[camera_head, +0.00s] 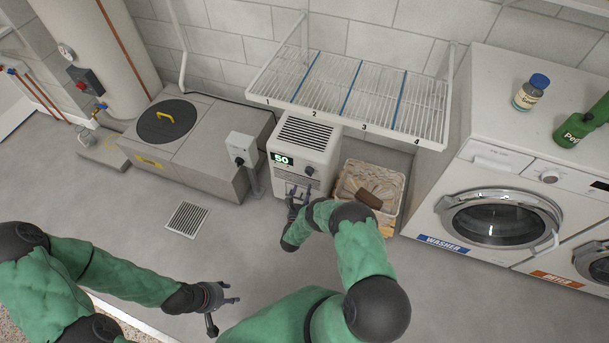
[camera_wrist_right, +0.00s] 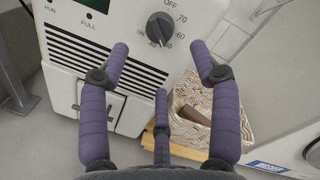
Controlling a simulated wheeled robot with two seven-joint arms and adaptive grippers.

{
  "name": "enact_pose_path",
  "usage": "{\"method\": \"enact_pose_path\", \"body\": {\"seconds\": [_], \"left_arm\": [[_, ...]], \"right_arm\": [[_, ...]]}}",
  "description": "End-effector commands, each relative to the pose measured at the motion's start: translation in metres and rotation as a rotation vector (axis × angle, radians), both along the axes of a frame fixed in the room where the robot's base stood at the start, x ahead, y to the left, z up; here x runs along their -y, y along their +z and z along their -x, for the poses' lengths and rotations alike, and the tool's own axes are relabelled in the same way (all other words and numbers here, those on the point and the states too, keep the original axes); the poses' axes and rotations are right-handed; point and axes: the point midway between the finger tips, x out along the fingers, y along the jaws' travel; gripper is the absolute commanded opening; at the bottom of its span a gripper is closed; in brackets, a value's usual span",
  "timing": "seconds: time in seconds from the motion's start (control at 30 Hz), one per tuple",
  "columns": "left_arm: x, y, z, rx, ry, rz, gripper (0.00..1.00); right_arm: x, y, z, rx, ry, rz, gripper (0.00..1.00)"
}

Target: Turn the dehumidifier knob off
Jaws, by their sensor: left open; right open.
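The dehumidifier (camera_head: 300,148) is a white box with a top grille and a green display reading 50. Its dark round knob (camera_head: 309,170) is on the front, right of the display. In the right wrist view the knob (camera_wrist_right: 159,28) has OFF above it and numbers around its right and lower sides; its pointer seems to face downward, away from OFF. My right gripper (camera_head: 297,192) is open and empty in front of the dehumidifier, below the knob, its fingers spread either side of the knob in the wrist view without visible contact. My left gripper (camera_head: 228,293) is open and empty over the floor.
A wire rack (camera_head: 345,95) with numbered sections is on the wall above the dehumidifier. A wicker basket (camera_head: 393,222) holding a brown item stands close on its right. A grey pedestal box (camera_head: 242,150) stands to its left, and a washer (camera_head: 500,222) further right. Floor in front is clear.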

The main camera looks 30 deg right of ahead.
Motion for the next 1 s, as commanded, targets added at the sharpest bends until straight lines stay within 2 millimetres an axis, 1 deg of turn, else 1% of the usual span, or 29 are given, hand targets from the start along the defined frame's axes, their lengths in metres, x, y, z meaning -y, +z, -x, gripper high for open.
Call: {"method": "enact_pose_path", "body": {"seconds": [0.03,0.2,0.4,0.6,0.93,0.97,1.0], "left_arm": [[0.0,-0.005,0.0,0.0,0.0,0.0,0.47],[0.0,-0.016,0.0,0.0,0.0,0.0,0.47],[0.0,-0.027,0.0,0.0,0.0,0.0,0.47],[0.0,-0.032,0.0,0.0,0.0,0.0,0.47],[0.0,-0.032,0.0,0.0,0.0,0.0,0.47],[0.0,-0.032,0.0,0.0,0.0,0.0,0.47],[0.0,-0.032,0.0,0.0,0.0,0.0,0.47]], "right_arm": [[0.007,-0.001,-0.007,0.003,-0.002,0.003,0.63],[0.028,-0.002,-0.03,0.001,-0.002,0.002,0.63],[0.048,-0.002,-0.052,0.0,-0.001,0.001,0.63],[0.058,-0.001,-0.063,-0.001,0.0,0.001,0.63],[0.06,0.0,-0.065,-0.002,0.001,0.001,0.63],[0.059,0.0,-0.065,-0.002,0.001,0.001,0.55],[0.059,0.0,-0.065,-0.003,0.001,0.002,0.43]]}}
